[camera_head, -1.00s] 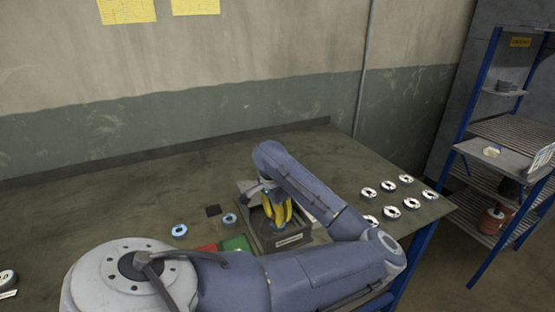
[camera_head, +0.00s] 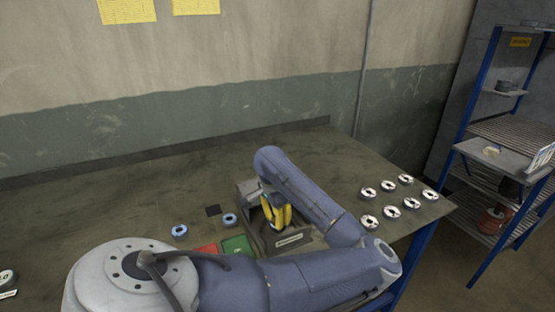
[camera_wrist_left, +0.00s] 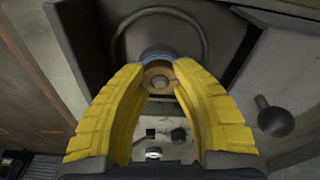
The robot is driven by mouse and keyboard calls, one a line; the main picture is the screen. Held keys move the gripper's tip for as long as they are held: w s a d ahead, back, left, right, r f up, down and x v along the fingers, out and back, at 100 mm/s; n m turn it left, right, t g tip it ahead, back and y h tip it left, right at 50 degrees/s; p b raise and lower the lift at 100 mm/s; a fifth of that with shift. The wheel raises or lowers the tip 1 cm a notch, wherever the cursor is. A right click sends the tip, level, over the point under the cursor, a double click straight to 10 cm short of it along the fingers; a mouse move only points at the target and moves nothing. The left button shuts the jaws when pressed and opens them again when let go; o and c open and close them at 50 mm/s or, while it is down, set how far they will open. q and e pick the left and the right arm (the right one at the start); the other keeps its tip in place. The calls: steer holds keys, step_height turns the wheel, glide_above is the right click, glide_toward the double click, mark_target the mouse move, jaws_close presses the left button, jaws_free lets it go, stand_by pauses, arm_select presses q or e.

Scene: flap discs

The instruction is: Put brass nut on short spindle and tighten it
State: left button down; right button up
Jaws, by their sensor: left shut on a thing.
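My left gripper (camera_head: 276,212), with yellow fingers, is inside the dark fixture (camera_head: 290,241) on the bench. In the left wrist view its fingertips (camera_wrist_left: 157,77) close around a brass-coloured ring, the brass nut (camera_wrist_left: 150,73). The nut sits in front of a blue-rimmed disc (camera_wrist_left: 157,54) and around a grey round centre, which looks like the short spindle (camera_wrist_left: 160,82). The thread and how far the nut sits along it cannot be made out. In the head view the fingers and arm hide the nut and spindle. My right gripper is not in view.
Two blue-rimmed discs (camera_head: 180,231) and a black square (camera_head: 213,210) lie left of the fixture. Red (camera_head: 207,250) and green (camera_head: 238,245) pads lie in front. Several white discs (camera_head: 391,212) lie at the right. The back of the bench is clear. A dark ball knob (camera_wrist_left: 275,122) sticks out beside my fingers.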

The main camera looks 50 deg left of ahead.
arm_select(q)
steer(key=shift+f, duration=0.1)
steer(key=m, duration=0.4)
steer(key=shift+m+h, duration=0.3)
steer(key=m, duration=0.4)
steer(key=shift+m, duration=0.3)
steer(key=m, duration=0.2)
steer(key=shift+f+m+g+h, duration=0.1)
steer(key=shift+m+g+h, duration=0.2)
steer(key=shift+m+g, duration=0.1)
steer(key=shift+m, duration=0.9)
steer(key=m, duration=0.4)
steer(key=shift+g, duration=0.4)
